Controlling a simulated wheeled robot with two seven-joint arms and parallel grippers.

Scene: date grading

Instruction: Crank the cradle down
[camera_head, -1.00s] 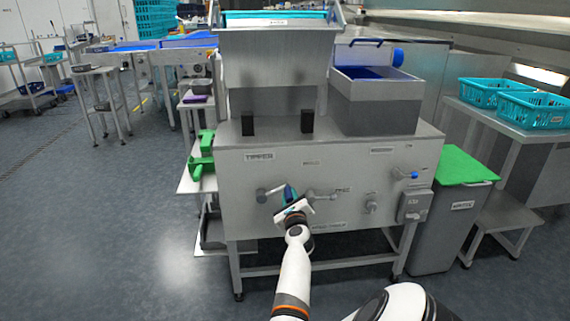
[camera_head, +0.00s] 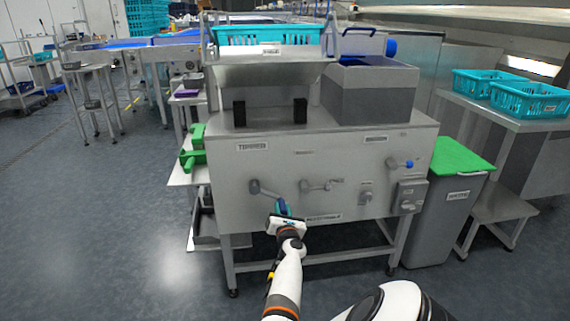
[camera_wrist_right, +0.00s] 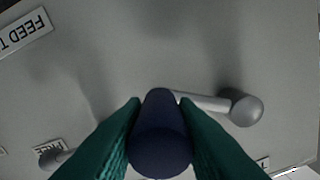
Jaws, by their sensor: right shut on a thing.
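The tipper's crank (camera_head: 264,191) is a short grey arm on the machine's front panel, pointing right and slightly down from its hub. My right gripper (camera_head: 284,208) is shut on the crank's dark blue handle, which shows between the teal fingers in the right wrist view (camera_wrist_right: 160,140). The crank arm and round hub (camera_wrist_right: 245,108) show to its right there. The metal cradle (camera_head: 270,72) is at the top of the machine and looks near level, with a teal crate (camera_head: 268,36) in it. My left gripper is out of view.
A second crank-like lever (camera_head: 316,185) sits right of the held crank. A blue-knobbed lever (camera_head: 406,163) and a grey box (camera_head: 410,196) are further right. A green-lidded bin (camera_head: 455,195) stands right of the machine; green scoop-like items (camera_head: 193,155) are at its left.

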